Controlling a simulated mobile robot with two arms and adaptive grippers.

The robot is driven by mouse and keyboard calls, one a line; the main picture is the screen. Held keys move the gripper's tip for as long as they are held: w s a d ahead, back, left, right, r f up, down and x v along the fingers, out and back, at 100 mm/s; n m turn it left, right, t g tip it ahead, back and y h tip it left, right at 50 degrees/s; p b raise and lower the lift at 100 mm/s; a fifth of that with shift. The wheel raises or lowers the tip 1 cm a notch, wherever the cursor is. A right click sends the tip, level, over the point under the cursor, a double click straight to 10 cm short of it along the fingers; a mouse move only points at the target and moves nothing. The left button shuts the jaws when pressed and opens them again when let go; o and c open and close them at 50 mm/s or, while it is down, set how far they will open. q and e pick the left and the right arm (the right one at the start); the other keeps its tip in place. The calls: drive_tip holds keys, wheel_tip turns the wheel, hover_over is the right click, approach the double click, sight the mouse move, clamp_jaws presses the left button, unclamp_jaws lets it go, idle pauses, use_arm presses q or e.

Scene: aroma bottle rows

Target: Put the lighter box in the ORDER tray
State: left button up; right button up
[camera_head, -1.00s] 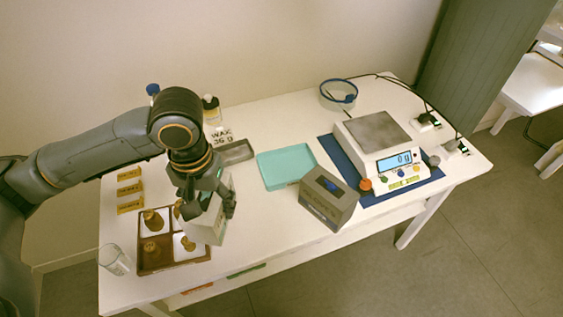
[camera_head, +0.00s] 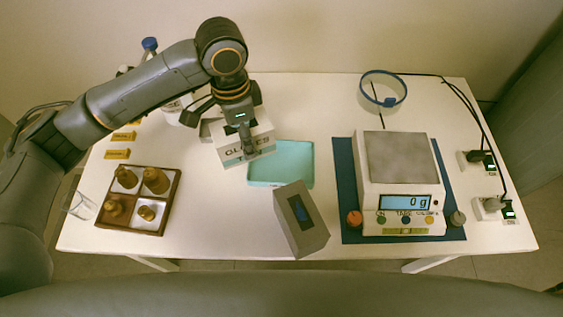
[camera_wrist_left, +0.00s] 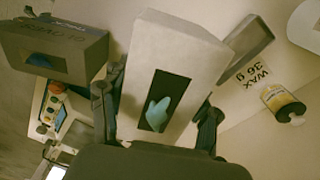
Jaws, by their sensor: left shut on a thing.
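My left gripper (camera_head: 243,138) is shut on a white and pale-teal gloves box (camera_head: 232,154). In the left wrist view the held box (camera_wrist_left: 180,42) sits between the fingers, with a teal glove in its dark slot. A dark grey box (camera_head: 285,220) stands tilted in angle near the table's front; it also shows in the left wrist view (camera_wrist_left: 85,52). A teal tray (camera_head: 280,182) lies between them; the held box overlaps its back left corner in the picture. I cannot read an ORDER label. My right gripper is not in view.
A scale (camera_head: 400,195) reading 0 g stands on a blue mat (camera_head: 346,190) at right. A brown divided tray (camera_head: 172,200) with several amber bottles and a glass (camera_head: 80,207) stand at left.

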use_arm(q)
drive_tip(key=d+m, duration=0.1)
drive_tip(key=w+d+m, duration=0.1)
drive_tip(key=m, duration=0.1)
drive_tip(key=d+m, duration=0.1)
drive_tip(key=d, duration=0.1)
drive_tip(key=shift+w+f+m, duration=0.15)
drive_tip(key=shift+f+m, duration=0.15)
drive_tip(key=shift+m, duration=0.1)
drive_tip(key=d+m, duration=0.3)
drive_tip(key=m, duration=0.2)
approach(282, 165)
wheel_tip(282, 165, down, 4)
drive_tip(key=shift+d, duration=0.1)
drive_tip(key=shift+f, duration=0.3)
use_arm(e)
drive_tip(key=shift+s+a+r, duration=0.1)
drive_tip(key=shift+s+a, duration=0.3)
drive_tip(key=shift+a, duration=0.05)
use_arm(q)
drive_tip(key=shift+f, duration=0.1)
drive_tip(key=o, duration=1.5)
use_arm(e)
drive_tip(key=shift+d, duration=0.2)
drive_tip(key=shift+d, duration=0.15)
